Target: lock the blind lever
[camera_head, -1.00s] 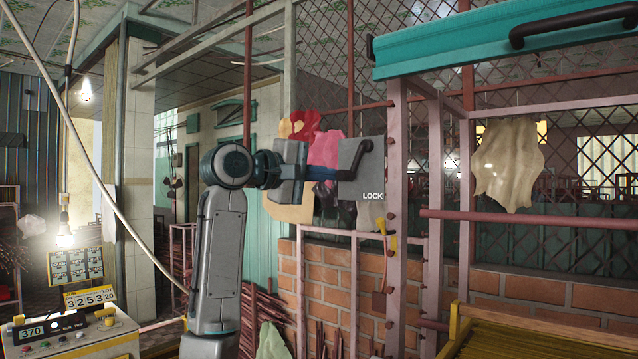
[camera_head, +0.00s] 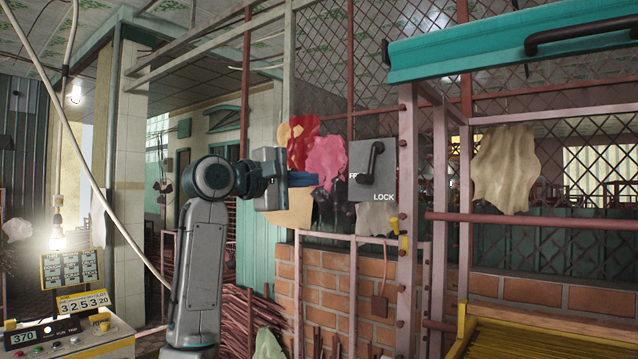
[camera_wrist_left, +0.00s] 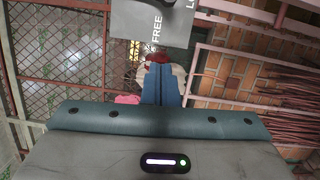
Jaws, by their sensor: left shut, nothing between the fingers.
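The grey lever plate (camera_head: 383,160) hangs upright near the middle of the head view, with "FREE" partly covered on its left and "LOCK" at its lower right. My right gripper is not in view.
A teal-topped frame (camera_head: 500,42) with pink posts (camera_head: 408,220) stands right of the plate. A brick wall (camera_head: 325,280) and pink rails lie below. Red and pink cloths (camera_head: 326,160) hang behind the gripper. A control box (camera_head: 70,335) is at lower left.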

